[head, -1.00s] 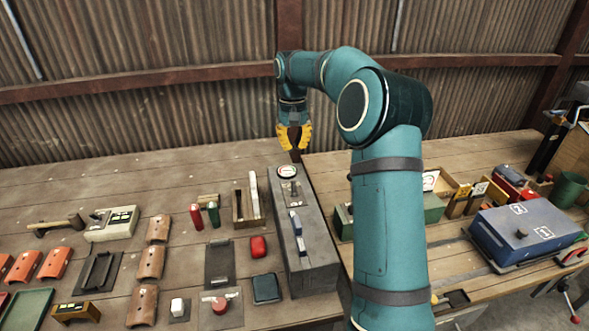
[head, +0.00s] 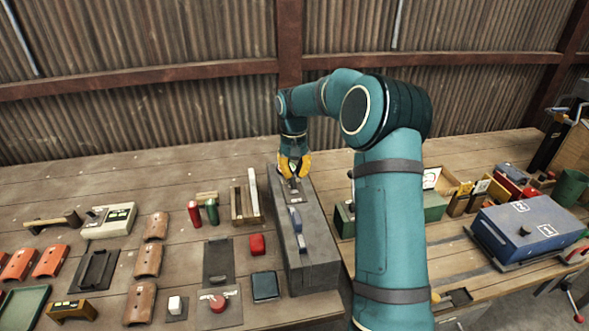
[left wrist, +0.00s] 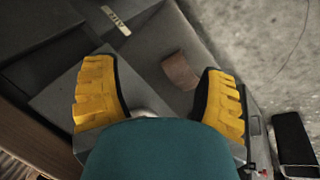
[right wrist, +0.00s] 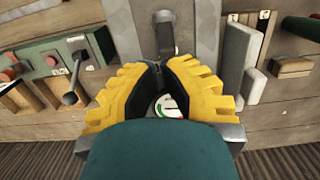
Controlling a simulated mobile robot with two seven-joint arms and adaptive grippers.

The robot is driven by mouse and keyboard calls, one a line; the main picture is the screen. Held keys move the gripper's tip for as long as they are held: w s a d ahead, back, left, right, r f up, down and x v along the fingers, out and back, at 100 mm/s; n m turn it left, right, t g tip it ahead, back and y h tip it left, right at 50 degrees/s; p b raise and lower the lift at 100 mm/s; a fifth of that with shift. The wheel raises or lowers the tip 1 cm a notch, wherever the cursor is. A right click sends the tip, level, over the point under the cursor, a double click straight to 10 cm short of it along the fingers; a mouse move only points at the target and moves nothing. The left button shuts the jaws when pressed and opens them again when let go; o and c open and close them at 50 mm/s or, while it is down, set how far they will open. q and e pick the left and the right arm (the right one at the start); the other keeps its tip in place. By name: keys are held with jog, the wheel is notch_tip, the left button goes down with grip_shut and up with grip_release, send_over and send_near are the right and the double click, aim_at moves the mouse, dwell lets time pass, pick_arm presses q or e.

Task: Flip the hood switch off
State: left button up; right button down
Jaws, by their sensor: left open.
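My right gripper (head: 294,176) is just above the far end of this box. In the right wrist view its fingertips (right wrist: 158,68) meet beside the switch, apart from it as far as I can see, and partly cover a round gauge (right wrist: 168,108). My left gripper (left wrist: 160,92) is open and empty over a grey surface, outside the head view.
A blue box (head: 528,235) is on the right table. A wooden tray with a pale bar (head: 253,195) stands left of the grey box. A green box with a lever (right wrist: 50,62) is on its other side. My right arm hides part of the right table.

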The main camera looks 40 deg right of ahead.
jog(key=shift+s+r+t+b, duration=0.15)
jog(key=shift+t+b, duration=0.15)
jog(key=shift+b, duration=0.4)
jog(key=shift+h, duration=0.3)
